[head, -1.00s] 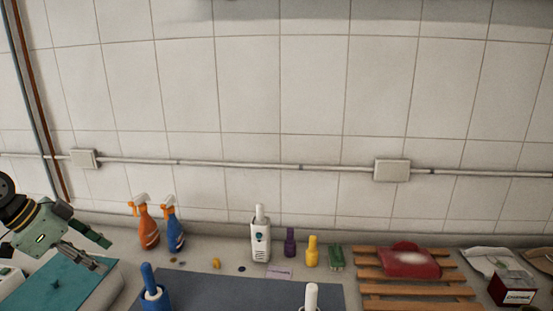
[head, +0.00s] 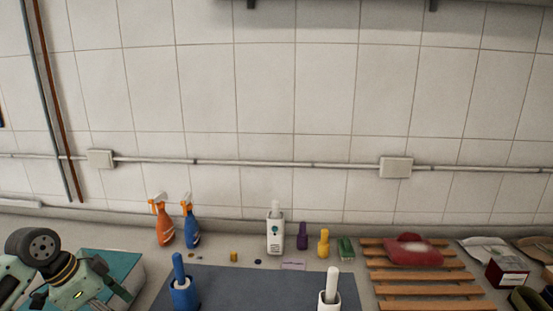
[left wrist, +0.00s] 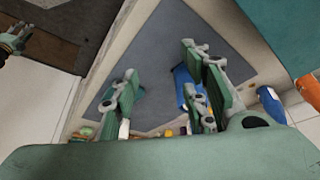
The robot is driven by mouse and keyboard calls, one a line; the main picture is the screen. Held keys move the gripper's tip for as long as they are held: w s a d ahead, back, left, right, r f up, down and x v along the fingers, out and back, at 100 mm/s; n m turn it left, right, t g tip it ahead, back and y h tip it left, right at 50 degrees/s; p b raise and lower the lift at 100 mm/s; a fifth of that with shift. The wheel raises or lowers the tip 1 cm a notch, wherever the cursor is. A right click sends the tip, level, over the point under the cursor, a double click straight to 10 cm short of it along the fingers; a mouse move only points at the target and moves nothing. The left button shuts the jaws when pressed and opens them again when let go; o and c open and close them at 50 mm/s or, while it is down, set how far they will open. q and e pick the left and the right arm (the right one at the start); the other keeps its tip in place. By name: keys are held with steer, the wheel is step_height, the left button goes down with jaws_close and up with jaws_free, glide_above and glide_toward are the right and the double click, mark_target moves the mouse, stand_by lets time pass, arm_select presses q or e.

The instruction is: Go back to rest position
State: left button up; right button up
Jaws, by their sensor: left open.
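My left gripper (head: 106,292) is low at the left edge of the head view, in front of a teal mat on the counter (head: 122,262). In the left wrist view my left gripper (left wrist: 162,95) has its fingers wide apart with nothing held between them. Behind the fingers lie the dark grey mat (left wrist: 160,50) and a blue container (left wrist: 182,82), both apart from the gripper as far as I can tell. A green and black part at the upper left of the wrist view looks like my right gripper (left wrist: 16,38). Its fingers are too small to read.
The grey mat (head: 250,292) bears a blue holder (head: 185,294) and a white holder (head: 328,300). Spray bottles (head: 164,228), a white bottle (head: 275,232) and small bottles stand behind. A wooden rack (head: 425,276) with a red packet (head: 412,250) is at the right.

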arm_select(q)
steer(key=s+d+f+n+y, duration=0.1)
steer(key=s+d+f+n, duration=0.1)
steer(key=s+d+f, duration=1.4)
steer(key=s+n+y, duration=0.2)
steer(key=s+n, duration=0.4)
steer(key=s, duration=0.6)
step_height(320, 180, down, 29)
steer(key=s+b, duration=0.2)
steer(key=b, duration=0.1)
steer(key=s+a+f+g+b, duration=0.1)
steer(key=s+f, duration=0.7)
steer(key=f, duration=0.1)
steer(key=s+a+f+b, duration=0.1)
steer(key=s+a+f, duration=0.1)
steer(key=s+f, duration=0.7)
steer(key=shift+a+f+g+y, duration=0.3)
steer(key=shift+f+g, duration=0.1)
steer(key=shift+f, duration=0.2)
arm_select(e)
steer(key=f, duration=0.3)
steer(key=a+f, duration=0.1)
steer(key=f, duration=0.1)
steer(key=shift+s+f, duration=0.15)
steer(key=shift+s, duration=0.25)
